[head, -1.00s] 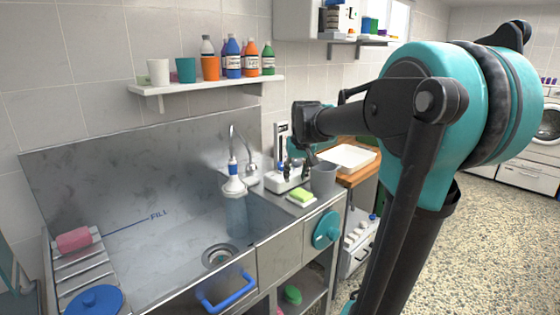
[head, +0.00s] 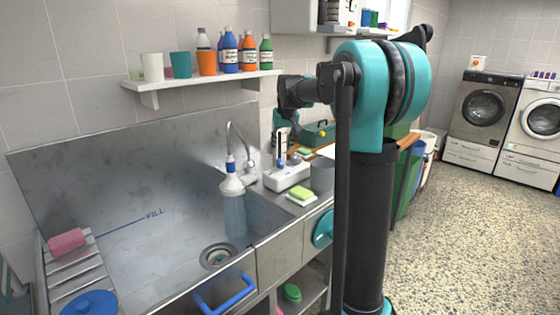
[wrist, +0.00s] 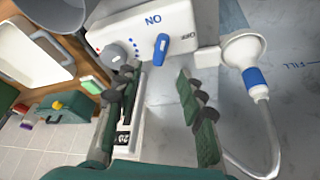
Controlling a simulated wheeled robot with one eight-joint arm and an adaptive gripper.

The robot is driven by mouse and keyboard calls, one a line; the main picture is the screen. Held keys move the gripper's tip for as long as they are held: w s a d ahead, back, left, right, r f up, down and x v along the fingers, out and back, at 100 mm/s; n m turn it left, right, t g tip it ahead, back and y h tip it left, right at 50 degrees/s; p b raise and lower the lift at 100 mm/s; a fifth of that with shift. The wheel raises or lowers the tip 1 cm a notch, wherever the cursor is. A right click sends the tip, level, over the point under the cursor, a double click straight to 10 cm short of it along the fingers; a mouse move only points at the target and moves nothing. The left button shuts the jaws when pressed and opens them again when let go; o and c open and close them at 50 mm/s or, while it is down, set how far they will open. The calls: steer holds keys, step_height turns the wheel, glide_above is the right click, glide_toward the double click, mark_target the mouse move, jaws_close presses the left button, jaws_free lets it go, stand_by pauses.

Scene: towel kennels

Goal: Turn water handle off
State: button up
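A white control box (wrist: 140,35) with ON and OFF marks bears a blue water handle (wrist: 160,50) and a grey round knob (wrist: 118,57). In the head view the box (head: 287,177) stands right of the faucet (head: 238,150). A bluish stream of water (head: 235,215) runs from the white spray head (head: 231,185) into the sink. My gripper (wrist: 157,80) is open and empty, its dark green fingers spread before the box. The handle lies ahead between the fingertip lines, with no visible contact. In the head view the fingers are hard to make out.
A sponge (head: 301,193) and a grey cup (head: 322,176) are beside the box. The white spray head (wrist: 243,52) and its hose are close right of my gripper in the wrist view. A bottle shelf (head: 205,77) hangs above. The floor at right is clear.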

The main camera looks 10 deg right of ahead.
mark_target(280, 161)
steer(key=x, duration=0.8)
steer(key=shift+w+f, duration=0.1)
steer(key=shift+f, duration=0.15)
steer(key=shift+c, duration=0.3)
jaws_close()
